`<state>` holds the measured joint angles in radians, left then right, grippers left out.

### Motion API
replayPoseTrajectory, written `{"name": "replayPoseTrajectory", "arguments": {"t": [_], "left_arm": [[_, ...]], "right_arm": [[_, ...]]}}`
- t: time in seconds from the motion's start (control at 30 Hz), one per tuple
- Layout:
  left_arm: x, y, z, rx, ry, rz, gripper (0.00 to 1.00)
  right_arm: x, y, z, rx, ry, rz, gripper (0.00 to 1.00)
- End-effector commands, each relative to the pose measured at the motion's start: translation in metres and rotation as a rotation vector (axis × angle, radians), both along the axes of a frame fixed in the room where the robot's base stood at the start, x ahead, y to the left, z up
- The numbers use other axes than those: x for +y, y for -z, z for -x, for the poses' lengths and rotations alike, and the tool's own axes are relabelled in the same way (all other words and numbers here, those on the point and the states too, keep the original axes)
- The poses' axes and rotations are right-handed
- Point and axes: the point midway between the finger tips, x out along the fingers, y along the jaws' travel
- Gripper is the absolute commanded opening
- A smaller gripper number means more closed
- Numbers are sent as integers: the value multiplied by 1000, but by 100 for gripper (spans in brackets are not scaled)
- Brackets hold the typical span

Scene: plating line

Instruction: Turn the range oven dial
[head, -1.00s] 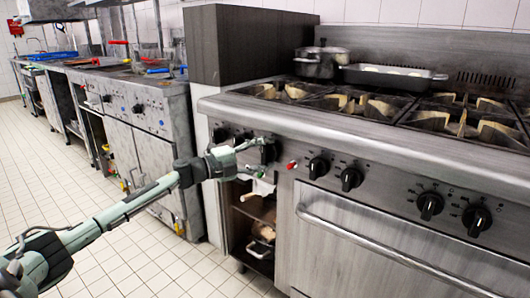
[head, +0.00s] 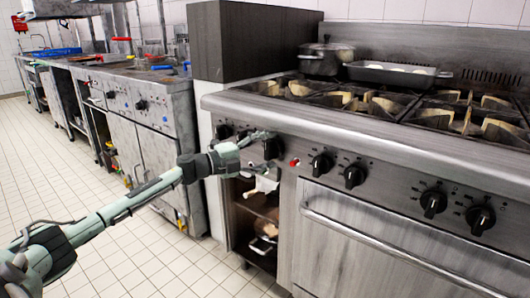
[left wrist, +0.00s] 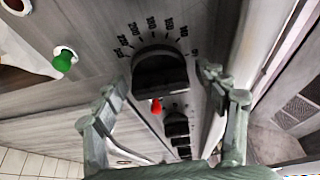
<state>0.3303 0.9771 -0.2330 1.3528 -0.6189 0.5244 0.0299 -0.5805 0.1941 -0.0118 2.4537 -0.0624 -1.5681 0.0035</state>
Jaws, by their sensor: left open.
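The oven dial is a dark round knob (head: 271,148) on the range's front panel, left of the burner knobs. In the left wrist view the dial (left wrist: 160,72) has a ring of printed numbers around it. My left gripper (head: 262,154) is open at the dial. In the left wrist view the open fingers of my left gripper (left wrist: 168,90) stand on either side of the dial, and I see no clear contact. My right gripper is in neither view.
A red light (head: 294,162) sits right of the dial, and several black burner knobs (head: 354,176) follow. The oven door handle (head: 390,255) runs below. An open shelf (head: 258,204) lies under the dial. A pot (head: 326,59) and tray (head: 397,74) stand on the range.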

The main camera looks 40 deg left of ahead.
Motion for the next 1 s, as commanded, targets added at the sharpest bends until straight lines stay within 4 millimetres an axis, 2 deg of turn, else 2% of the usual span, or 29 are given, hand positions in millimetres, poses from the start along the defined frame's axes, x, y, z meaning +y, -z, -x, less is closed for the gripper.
{"name": "replayPoseTrajectory", "arguments": {"t": [0.17, 0.7, 1.0], "left_arm": [[6, 2, 11, 3, 0, 0, 73], [45, 1, 90, 4, 0, -2, 73], [54, 0, 107, 0, 1, -1, 73]], "right_arm": [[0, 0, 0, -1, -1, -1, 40], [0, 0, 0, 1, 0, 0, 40], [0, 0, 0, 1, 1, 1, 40]]}}
